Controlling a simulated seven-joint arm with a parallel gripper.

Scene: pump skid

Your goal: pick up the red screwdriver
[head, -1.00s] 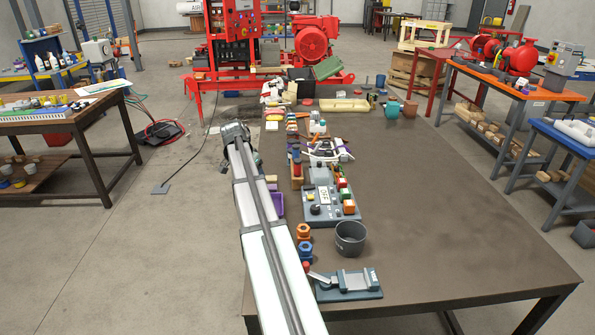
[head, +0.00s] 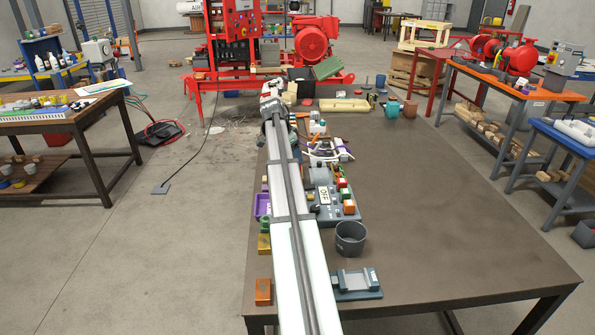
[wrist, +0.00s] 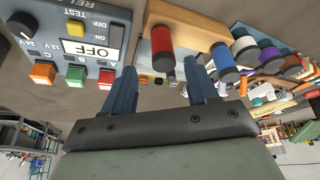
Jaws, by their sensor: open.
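The red screwdriver (wrist: 162,40) shows in the wrist view as a red handle with a dark grey end. It stands in a wooden rack (wrist: 190,22) beside several other coloured handles. My gripper (wrist: 161,72) is open and empty, with two blue fingers. The red handle lines up with the gap between the fingertips and appears just beyond them. I cannot tell the exact distance. In the head view, my arm hides the rack and the screwdriver.
A grey relay box (wrist: 75,45) with coloured buttons stands close to the left finger in the wrist view. Other handles, including a blue one (wrist: 222,58), crowd the right. In the head view, a dark cup (head: 350,238) stands beside my arm. The table's right half (head: 455,220) is clear.

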